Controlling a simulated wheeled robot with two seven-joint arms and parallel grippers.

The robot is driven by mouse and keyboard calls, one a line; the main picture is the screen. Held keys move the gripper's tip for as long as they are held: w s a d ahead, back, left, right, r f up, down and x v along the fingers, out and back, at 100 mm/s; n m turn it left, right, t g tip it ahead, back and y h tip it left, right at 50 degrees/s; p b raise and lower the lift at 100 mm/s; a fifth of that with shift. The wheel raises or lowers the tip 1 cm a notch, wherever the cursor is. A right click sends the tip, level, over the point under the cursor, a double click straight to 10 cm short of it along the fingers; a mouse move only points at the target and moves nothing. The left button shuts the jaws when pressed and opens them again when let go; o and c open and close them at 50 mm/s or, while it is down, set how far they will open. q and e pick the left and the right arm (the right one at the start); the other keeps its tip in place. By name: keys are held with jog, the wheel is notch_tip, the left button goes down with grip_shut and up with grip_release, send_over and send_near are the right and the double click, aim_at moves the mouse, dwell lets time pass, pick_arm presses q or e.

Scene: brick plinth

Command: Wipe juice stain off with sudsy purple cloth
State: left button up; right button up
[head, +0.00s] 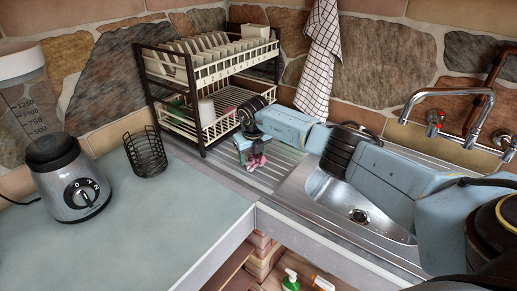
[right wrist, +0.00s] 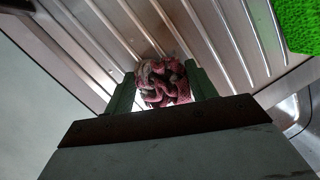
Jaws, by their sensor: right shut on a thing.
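My right gripper (head: 250,157) reaches in from the right over the ribbed drainboard (head: 270,172) beside the sink. It is shut on a crumpled pinkish-purple cloth (head: 257,162). In the right wrist view the bunched cloth (right wrist: 163,82) sits between the two green fingers, with the drainboard ribs (right wrist: 120,40) behind it. I cannot tell whether the cloth touches the drainboard. I cannot make out suds on it or a juice stain in either view. My left gripper is not in view.
A two-tier dish rack (head: 203,95) stands behind the gripper. The sink basin (head: 345,205) and tap (head: 440,115) are to the right. A blender (head: 70,175) and black wire basket (head: 147,152) stand left. A green pad (right wrist: 300,22) shows in the wrist view. The left counter's front (head: 180,225) is clear.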

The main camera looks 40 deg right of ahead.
jog(key=shift+w+p+v, duration=0.25)
jog(key=shift+p+v, duration=0.05)
jog(key=shift+v, duration=0.8)
jog(key=r+p, duration=0.4)
jog(key=r, duration=0.1)
jog(key=shift+d+r, duration=0.25)
jog(key=shift+r, duration=0.1)
